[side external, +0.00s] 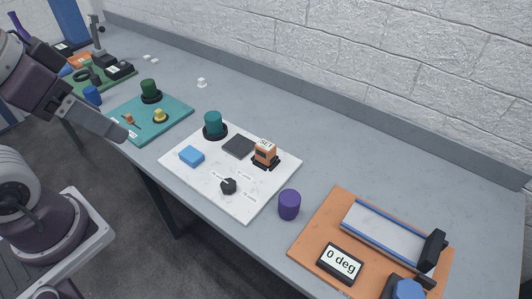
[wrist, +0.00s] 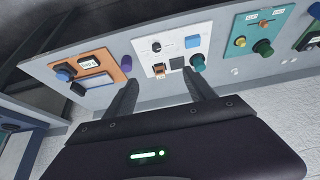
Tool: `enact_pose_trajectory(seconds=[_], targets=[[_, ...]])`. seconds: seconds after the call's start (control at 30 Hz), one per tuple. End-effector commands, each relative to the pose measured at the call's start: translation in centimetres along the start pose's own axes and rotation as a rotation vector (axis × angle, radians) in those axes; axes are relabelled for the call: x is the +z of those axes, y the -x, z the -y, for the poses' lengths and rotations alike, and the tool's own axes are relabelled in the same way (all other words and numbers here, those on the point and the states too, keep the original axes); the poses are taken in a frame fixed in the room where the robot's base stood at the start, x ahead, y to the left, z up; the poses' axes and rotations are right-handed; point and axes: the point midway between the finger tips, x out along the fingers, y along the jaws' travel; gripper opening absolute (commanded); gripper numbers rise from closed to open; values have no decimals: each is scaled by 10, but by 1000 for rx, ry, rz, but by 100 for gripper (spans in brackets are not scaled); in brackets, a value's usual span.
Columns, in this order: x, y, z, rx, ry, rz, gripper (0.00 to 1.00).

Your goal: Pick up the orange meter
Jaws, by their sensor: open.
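The orange meter (side external: 265,153) is a small orange block with a white label on top, upright on a black base. It stands at the right part of the white board (side external: 243,208). In the wrist view the orange meter (wrist: 160,70) shows small, beyond and between my fingertips. My gripper (wrist: 161,77) is open, its two dark fingers spread with nothing between them. In the side external view my arm is at the left, well apart from the meter and above the table's front edge.
On the white board are a teal cylinder (side external: 212,122), a dark square pad (side external: 238,146), a blue block (side external: 191,155) and a black knob (side external: 228,186). A purple cylinder (side external: 289,204) stands to the right, near an orange board (side external: 312,246). A teal board (side external: 178,127) lies left.

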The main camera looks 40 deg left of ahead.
Motion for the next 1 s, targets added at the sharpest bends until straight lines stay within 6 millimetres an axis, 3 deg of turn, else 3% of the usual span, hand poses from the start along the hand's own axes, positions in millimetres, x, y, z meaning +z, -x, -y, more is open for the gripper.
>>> enact_pose_trajectory(seconds=[0.07,0.13,0.27,0.37,0.47,0.53,0.6,0.7,0.8,1.0], targets=[[-4,0,0,0,-13,4,64],[-21,-2,0,0,-74,28,64],[-90,-25,-3,17,-340,117,64],[-145,-69,-7,52,-586,189,64],[-188,-131,-13,108,-826,255,64],[-207,-185,-18,159,-992,296,64],[-216,-241,-22,215,-1149,331,64],[-214,-312,-28,292,-1335,363,64],[-204,-361,-31,350,-1461,380,64],[-190,-398,-33,389,-1541,387,64]])
